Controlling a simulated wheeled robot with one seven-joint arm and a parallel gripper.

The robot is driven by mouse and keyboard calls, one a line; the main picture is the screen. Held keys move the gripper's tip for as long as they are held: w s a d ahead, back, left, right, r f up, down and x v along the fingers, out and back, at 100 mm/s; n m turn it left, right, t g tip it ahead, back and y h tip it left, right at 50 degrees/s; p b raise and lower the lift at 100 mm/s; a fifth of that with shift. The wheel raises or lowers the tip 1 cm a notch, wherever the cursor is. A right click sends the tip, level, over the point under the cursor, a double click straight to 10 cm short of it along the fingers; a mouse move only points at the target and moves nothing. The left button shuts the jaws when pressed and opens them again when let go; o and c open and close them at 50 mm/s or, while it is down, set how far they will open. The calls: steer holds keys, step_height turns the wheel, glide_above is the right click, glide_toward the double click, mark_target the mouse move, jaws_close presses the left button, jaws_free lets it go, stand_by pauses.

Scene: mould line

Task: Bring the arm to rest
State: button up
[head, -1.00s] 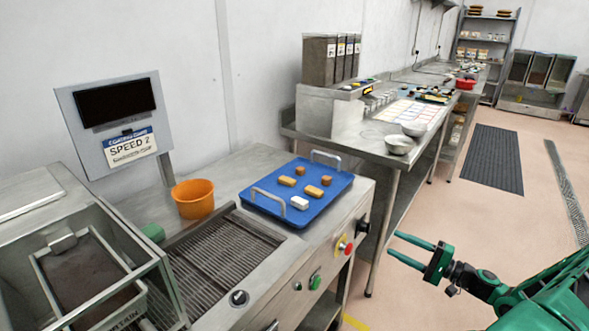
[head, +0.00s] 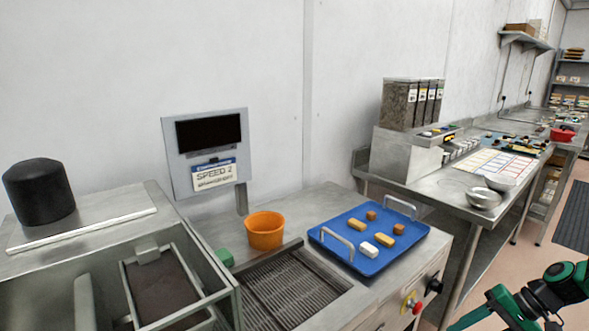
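My gripper (head: 480,314) and part of my green and black arm (head: 545,294) show at the bottom right corner of the head view. The gripper is beside the metal conveyor bench, over the floor side, and apart from the tray. One green finger runs down to the bottom edge of the picture. The fingertips are cut off, so whether the gripper is open or shut does not show. I see nothing held in the visible part.
A blue tray (head: 335,251) with several yellow, brown and white pieces lies on the bench. An orange bucket (head: 265,231) stands left of it, behind the conveyor (head: 285,297). A second metal table (head: 440,191) with bowls (head: 483,198) stands at right. Floor (head: 560,205) shows beyond.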

steer(key=s+a+r+g+h, duration=0.1)
steer(key=s+r+h, duration=0.6)
steer(key=s+r, duration=1.2)
steer(key=shift+s+a+h, duration=0.15)
steer(key=shift+a+h, duration=0.15)
steer(key=shift+a, duration=0.25)
